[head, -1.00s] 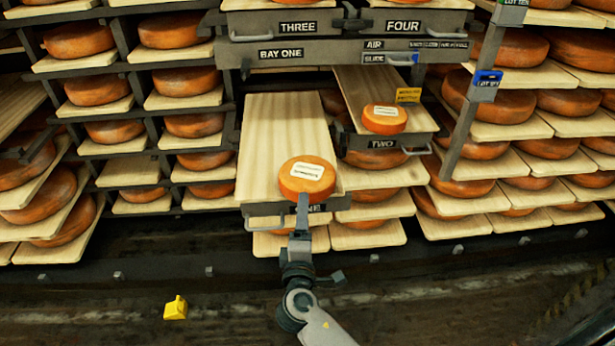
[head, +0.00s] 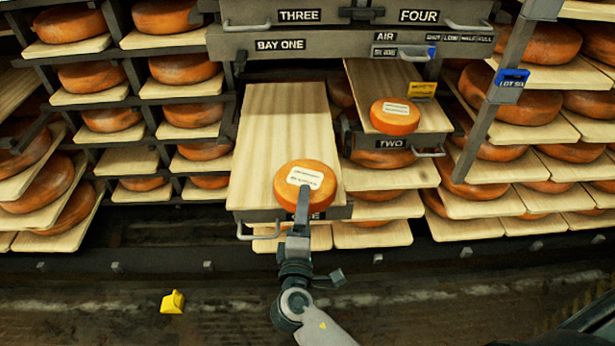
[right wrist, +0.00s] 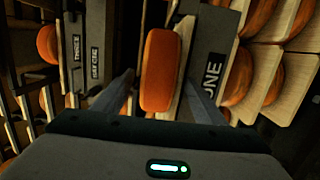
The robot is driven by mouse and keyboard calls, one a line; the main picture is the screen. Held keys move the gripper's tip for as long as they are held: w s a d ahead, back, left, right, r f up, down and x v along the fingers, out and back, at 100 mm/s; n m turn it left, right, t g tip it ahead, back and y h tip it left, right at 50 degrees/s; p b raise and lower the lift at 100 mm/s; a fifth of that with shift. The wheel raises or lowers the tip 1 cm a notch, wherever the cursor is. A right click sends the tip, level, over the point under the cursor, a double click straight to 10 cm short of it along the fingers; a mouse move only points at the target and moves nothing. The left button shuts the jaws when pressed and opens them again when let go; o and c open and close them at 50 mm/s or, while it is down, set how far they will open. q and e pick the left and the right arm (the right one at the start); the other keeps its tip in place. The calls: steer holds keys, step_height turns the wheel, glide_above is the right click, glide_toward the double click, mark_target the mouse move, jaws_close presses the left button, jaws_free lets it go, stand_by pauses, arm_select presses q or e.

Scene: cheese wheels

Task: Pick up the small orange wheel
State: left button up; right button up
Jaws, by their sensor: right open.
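An orange wheel (head: 315,170) with a white label lies flat on the pulled-out wooden board of drawer ONE (head: 265,130), near its front edge. A second labelled orange wheel (head: 395,116) lies on drawer TWO (head: 420,90) to the right and looks a little smaller. My right gripper (head: 303,195) is at the front of the wheel on drawer ONE. In the right wrist view that wheel (right wrist: 161,70) stands between the two spread fingers (right wrist: 160,85), with a gap visible at each side. The gripper is open. My left gripper is not in view.
Racks of orange wheels on boards (head: 187,70) stand left and right. The shut drawers THREE (head: 298,15) and FOUR (head: 418,16) are above. A blue tag (head: 512,78) hangs on a right post. A yellow object (head: 172,301) lies on the floor.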

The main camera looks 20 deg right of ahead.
steer(key=shift+s+r, duration=0.1)
steer(key=shift+s, duration=0.05)
steer(key=shift+a, duration=0.1)
steer(key=shift+c, duration=0.6)
jaws_close()
steer(key=shift+r, duration=0.15)
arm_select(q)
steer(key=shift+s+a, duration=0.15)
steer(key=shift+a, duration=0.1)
arm_select(e)
steer(key=shift+r, duration=0.1)
